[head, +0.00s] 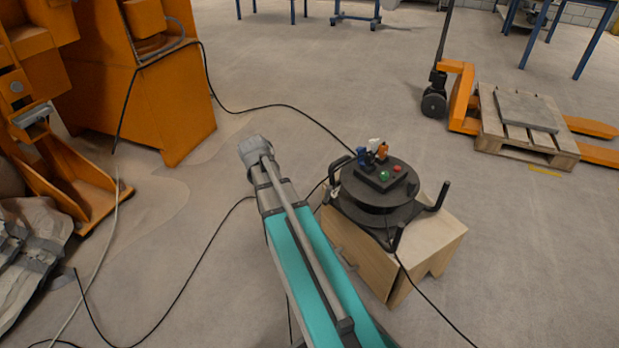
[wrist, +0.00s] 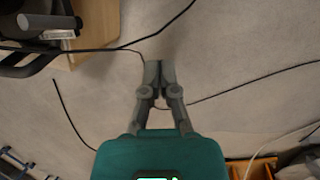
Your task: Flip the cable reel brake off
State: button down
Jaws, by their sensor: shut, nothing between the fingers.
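The black cable reel (head: 378,198) sits on a light wooden box (head: 432,240), right of my arm in the head view. Its top has a green and a red button, with blue, white and orange parts behind them. I cannot tell which part is the brake. In the wrist view, part of the reel (wrist: 28,60) shows at the upper left, with a grey bar (wrist: 48,34). My gripper (wrist: 158,66) is shut and empty, over bare floor and a cable, to the right of the reel. The head view does not clearly show its fingers.
A black cable (head: 285,106) runs from the reel past an orange machine (head: 165,100) on the left. Other cables lie on the floor. A pallet (head: 525,125) on an orange pallet truck (head: 462,98) stands at the right.

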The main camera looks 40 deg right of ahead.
jog(key=s+a+r+t+y+p, duration=0.1)
jog(key=s+a+r+p, duration=0.2)
jog(key=a, duration=0.6)
jog(key=s+a+r+m+t+y+p, duration=0.1)
jog(key=s+a+r+p, duration=0.2)
jog(key=a, duration=0.7)
jog(key=shift+r+y+p, duration=0.3)
jog(key=shift+r+p, duration=0.25)
jog(key=shift+r, duration=0.4)
jog(key=shift+s+a, duration=0.1)
